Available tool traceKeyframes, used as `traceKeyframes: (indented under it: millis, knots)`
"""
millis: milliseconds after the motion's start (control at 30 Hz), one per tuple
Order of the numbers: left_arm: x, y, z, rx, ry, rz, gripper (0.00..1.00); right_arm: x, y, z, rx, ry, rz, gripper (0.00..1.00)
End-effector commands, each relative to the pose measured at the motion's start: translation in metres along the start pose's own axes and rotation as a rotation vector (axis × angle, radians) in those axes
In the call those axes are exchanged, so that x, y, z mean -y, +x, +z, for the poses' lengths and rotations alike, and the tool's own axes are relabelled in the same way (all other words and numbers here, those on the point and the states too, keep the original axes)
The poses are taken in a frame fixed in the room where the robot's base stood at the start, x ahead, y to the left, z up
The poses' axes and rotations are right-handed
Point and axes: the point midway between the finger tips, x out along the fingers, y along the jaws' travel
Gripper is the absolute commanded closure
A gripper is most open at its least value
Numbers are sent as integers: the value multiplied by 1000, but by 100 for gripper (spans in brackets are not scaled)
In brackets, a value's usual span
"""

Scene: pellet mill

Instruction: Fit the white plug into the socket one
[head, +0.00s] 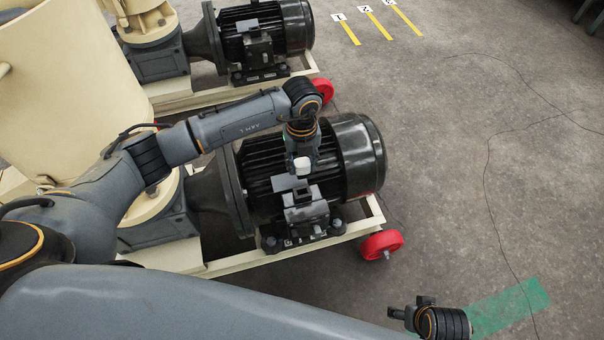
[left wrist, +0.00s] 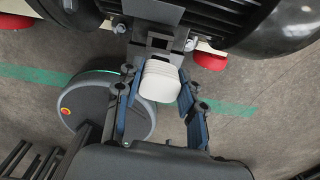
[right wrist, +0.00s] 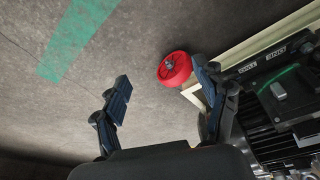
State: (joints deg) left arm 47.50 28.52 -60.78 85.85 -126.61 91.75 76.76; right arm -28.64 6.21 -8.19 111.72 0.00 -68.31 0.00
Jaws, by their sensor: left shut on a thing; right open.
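The white plug (head: 303,166) is held by my left gripper (head: 302,158) above the near side of the front black motor. It also shows in the left wrist view (left wrist: 160,80), between the two blue-padded fingers. The grey socket box (head: 306,208) on the motor's side lies just below the plug, with a visible gap between them. In the right wrist view its dark panel (right wrist: 285,70) bears the labels ONE and TWO, upside down. The opening of socket one is not clearly visible. My right gripper (right wrist: 163,88) is open and empty, low at the right, away from the box.
The front motor (head: 355,160) sits on a cream frame with a red wheel (head: 381,245). A second motor (head: 265,30) stands behind. A green floor stripe (head: 510,306) lies near my right gripper.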

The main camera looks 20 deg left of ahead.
Motion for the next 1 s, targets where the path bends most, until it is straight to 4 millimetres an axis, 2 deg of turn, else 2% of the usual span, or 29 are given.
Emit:
traceKeyframes:
  millis: [100, 467, 700, 1000]
  knots:
    - [1, 9, 0, 1, -66, 1, 92, 0, -1, -1, -3, 0, 1, 28]
    - [0, 8, 0, 1, -76, 2, 92, 0, -2, -1, -2, 0, 1, 28]
    - [0, 9, 0, 0, -75, 2, 92, 0, 6, 2, 4, 0, 0, 28]
    - [0, 18, 0, 0, -74, 1, 92, 0, -10, -6, -10, 1, 0, 28]
